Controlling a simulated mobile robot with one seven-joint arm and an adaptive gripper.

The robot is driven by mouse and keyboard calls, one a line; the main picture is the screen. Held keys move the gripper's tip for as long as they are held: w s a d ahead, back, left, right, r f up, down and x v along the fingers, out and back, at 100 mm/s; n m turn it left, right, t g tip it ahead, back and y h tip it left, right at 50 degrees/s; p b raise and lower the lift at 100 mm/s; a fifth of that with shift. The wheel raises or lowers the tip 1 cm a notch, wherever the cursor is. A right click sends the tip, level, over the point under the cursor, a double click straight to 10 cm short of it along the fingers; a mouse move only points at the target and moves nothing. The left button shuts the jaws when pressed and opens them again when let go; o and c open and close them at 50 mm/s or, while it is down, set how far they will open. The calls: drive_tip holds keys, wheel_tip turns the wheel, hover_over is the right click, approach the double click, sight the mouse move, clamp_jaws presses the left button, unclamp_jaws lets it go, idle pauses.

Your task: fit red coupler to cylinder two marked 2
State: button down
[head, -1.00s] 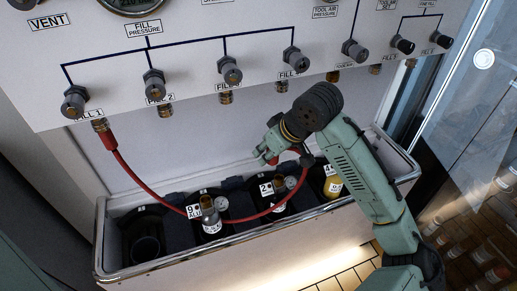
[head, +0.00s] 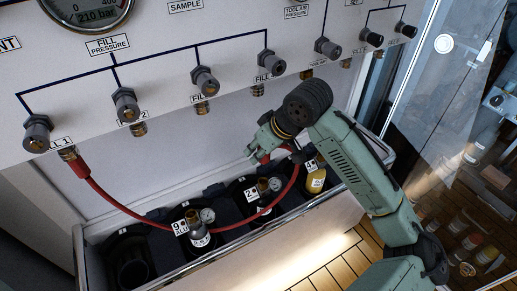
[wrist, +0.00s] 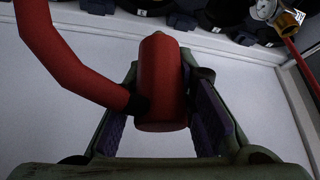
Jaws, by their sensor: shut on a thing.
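My gripper (head: 262,148) is shut on the red coupler (wrist: 160,85) at the end of the red hose (head: 118,206). In the wrist view the coupler lies between the two dark finger pads, with its hose leaving to the left. In the head view the coupler is mostly hidden by the fingers. Cylinder two (head: 267,209), with a "2" tag (head: 251,193), a brass valve (head: 264,187) and a gauge, stands in the trough below my gripper. The coupler is apart from it, held above and behind, near the back wall.
The hose hangs in a loop from the first fill outlet (head: 68,154) across the trough (head: 205,260). The fill panel (head: 160,75) overhangs the back.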

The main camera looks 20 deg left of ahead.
drive_tip(key=shift+f+b, duration=2.2)
drive_tip(key=shift+f, duration=0.75)
drive_tip(key=shift+f+b, duration=0.8)
drive_tip(key=shift+f, duration=0.65)
drive_tip(key=c, duration=1.3)
unclamp_jaws()
drive_tip(key=shift+r, duration=0.1)
drive_tip(key=v, duration=1.1)
drive_tip(key=shift+d+r, duration=0.25)
drive_tip(key=shift+r, duration=0.1)
